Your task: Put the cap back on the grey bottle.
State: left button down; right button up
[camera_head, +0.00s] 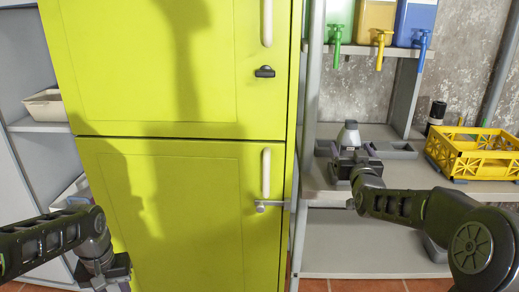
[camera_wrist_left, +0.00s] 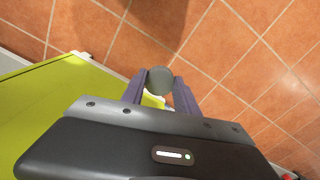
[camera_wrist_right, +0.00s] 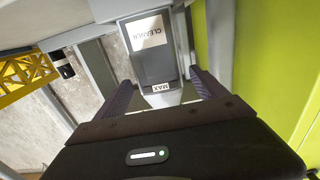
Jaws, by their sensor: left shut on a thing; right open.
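The grey bottle (camera_head: 349,134) stands upright on the shelf at the right, with a pale, tapered top. It also shows in the right wrist view (camera_wrist_right: 158,65), with CLEANER and MAX labels. My right gripper (camera_head: 352,160) is open in front of it, its fingers to either side of the bottle in the right wrist view; I cannot tell whether they touch it. My left gripper (camera_wrist_left: 158,85) is shut on a round dark grey cap (camera_wrist_left: 160,79), held above the tiled floor. In the head view the left gripper (camera_head: 107,284) is low at the bottom edge, and the cap is hidden there.
A yellow-green cabinet (camera_head: 180,200) with pale handles stands between my arms. A yellow crate (camera_head: 475,165), a dark cylinder (camera_head: 436,113) and a grey tray (camera_head: 399,149) are on the bottle's shelf. Green, amber and blue tapped containers (camera_head: 378,18) sit above. The lower shelf (camera_head: 345,250) looks mostly clear.

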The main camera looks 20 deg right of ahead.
jog(key=shift+w+d, duration=0.2)
jog(key=shift+w, duration=0.35)
pick_arm(q)
jog(key=shift+r, duration=0.2)
pick_arm(e)
jog(key=x, duration=0.5)
jog(key=shift+w+f, duration=0.1)
jog(key=shift+c, duration=0.3)
grip_shut()
dwell(0.6)
pick_arm(q)
jog(key=shift+r+p, duration=0.65)
jog(key=shift+p, duration=0.2)
pick_arm(e)
notch_tip(320, 180, up, 10)
jog(key=shift+r, duration=0.1)
